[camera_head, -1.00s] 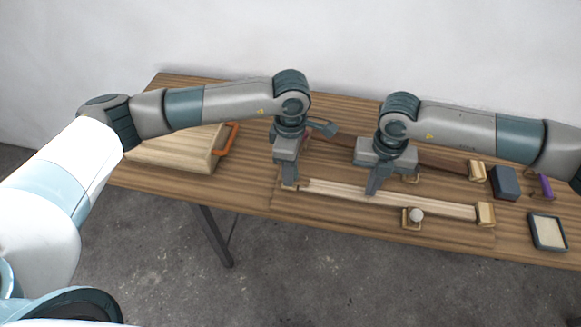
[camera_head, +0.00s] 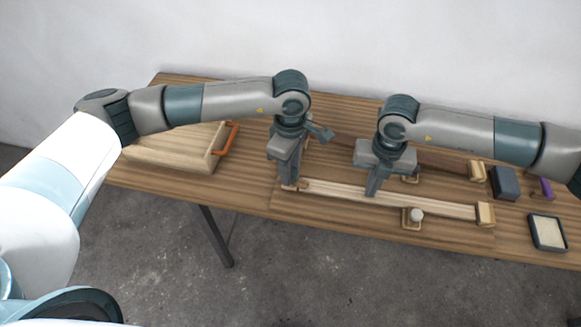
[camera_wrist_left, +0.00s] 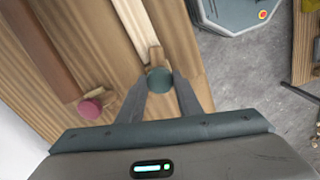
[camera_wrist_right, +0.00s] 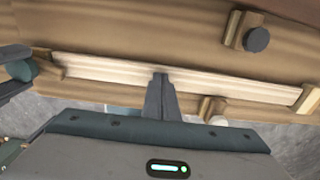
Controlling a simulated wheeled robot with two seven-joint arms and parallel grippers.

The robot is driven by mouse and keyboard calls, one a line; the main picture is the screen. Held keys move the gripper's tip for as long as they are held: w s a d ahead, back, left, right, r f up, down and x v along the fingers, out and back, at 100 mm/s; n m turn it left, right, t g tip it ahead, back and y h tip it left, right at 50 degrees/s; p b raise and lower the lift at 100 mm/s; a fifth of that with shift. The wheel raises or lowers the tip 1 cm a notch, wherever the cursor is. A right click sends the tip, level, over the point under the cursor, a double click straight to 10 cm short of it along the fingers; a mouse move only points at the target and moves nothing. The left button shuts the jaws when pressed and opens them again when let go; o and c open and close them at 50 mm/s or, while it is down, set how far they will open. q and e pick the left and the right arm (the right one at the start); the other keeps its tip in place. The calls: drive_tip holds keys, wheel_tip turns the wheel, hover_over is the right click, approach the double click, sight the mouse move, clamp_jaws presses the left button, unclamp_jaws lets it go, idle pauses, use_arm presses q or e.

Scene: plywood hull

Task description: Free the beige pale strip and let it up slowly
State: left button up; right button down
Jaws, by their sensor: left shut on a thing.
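The beige pale strip (camera_head: 425,203) lies along the front of the table, its right end at a wooden end block (camera_head: 485,214). It also shows in the right wrist view (camera_wrist_right: 110,69). My left gripper (camera_head: 291,186) is at the strip's left end, pointing down. In the left wrist view its fingers are shut on a dark teal knob (camera_wrist_left: 159,80) beside a small wooden piece at the strip's end. My right gripper (camera_head: 371,193) has its fingers together over the middle of the strip. In the right wrist view its fingertips (camera_wrist_right: 160,76) overlap the strip; whether they press it is unclear.
A clamp with a white knob (camera_head: 416,214) sits at the strip's front edge. A dark brown strip (camera_head: 440,160) lies behind, with a pink knob (camera_wrist_left: 90,108) near it. A dark block (camera_head: 504,183), a tray (camera_head: 548,231) and a wooden board (camera_head: 175,148) with an orange handle are also on the table.

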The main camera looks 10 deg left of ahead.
use_arm(q)
drive_tip(key=shift+r+m, duration=0.1)
drive_tip(key=shift+m, duration=1.3)
drive_tip(key=shift+m, duration=1.4)
use_arm(e)
drive_tip(key=shift+f, duration=0.1)
use_arm(q)
drive_tip(key=shift+m, duration=1.4)
